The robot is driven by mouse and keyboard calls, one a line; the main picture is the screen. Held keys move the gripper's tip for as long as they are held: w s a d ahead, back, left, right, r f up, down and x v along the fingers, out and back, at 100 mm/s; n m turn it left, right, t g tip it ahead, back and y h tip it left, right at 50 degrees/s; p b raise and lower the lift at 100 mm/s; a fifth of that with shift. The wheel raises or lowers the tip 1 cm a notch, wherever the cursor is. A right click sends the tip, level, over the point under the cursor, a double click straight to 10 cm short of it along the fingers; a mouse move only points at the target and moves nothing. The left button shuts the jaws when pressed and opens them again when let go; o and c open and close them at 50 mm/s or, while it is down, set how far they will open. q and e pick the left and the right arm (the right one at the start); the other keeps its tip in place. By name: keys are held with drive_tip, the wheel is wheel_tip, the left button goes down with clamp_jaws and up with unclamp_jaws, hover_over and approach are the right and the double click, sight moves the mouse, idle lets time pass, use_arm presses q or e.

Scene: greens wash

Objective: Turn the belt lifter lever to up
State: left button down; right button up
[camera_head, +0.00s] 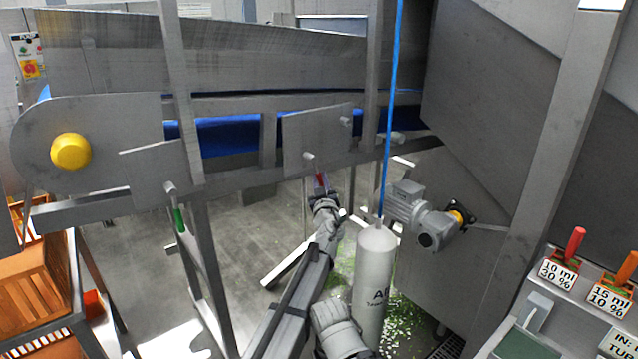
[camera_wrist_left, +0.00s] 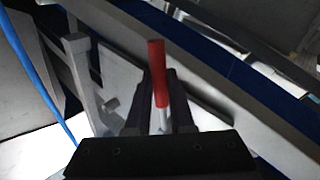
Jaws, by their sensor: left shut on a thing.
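A lever with a red handle (camera_head: 320,178) hangs from a pivot on a grey plate (camera_head: 318,135) below the blue belt, tilted down and slightly right. My left gripper (camera_head: 322,191) is at its lower part. In the left wrist view the red handle (camera_wrist_left: 156,70) stands between the two dark fingers, and my left gripper (camera_wrist_left: 160,98) is shut on it. A second lever with a green handle (camera_head: 179,219) hangs on the frame leg to the left. No label shows which lever is which.
A blue hose (camera_head: 391,95) runs down to a white cylinder (camera_head: 374,275) right of my arm. A grey motor (camera_head: 412,205) sits behind it. Orange crates (camera_head: 30,290) stand at left, a panel with labelled handles (camera_head: 575,243) at right. Green scraps (camera_head: 400,320) litter the floor.

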use_arm(q)
drive_tip(key=c, duration=0.8)
unclamp_jaws()
use_arm(e)
drive_tip(key=shift+r, duration=0.15)
use_arm(q)
drive_tip(key=s+a+m+g+p, duration=0.2)
drive_tip(key=s+m+p, duration=0.2)
drive_tip(key=s, duration=0.6)
drive_tip(key=shift+s+a+f+n+g+y, duration=0.7)
drive_tip(key=shift+s+a+f+g, duration=1.05)
drive_tip(key=shift+a, duration=1.45)
drive_tip(key=shift+s+a+f+n+g+y, duration=0.5)
drive_tip(key=shift+s+a+f+g+y, duration=0.55)
drive_tip(key=shift+s+a+f, duration=1.7)
drive_tip(key=shift+s+a+f+n+g+y, duration=0.65)
drive_tip(key=shift+s+a+f+g, duration=0.8)
drive_tip(key=shift+a, duration=2.25)
use_arm(e)
drive_tip(key=shift+s+d+r, duration=0.25)
drive_tip(key=shift+r, duration=0.35)
drive_tip(key=shift+s+d+r, duration=0.25)
drive_tip(key=shift+s+r, duration=0.05)
drive_tip(key=shift+r, duration=0.3)
drive_tip(key=shift+s+d+r, duration=0.25)
drive_tip(key=shift+r, duration=0.35)
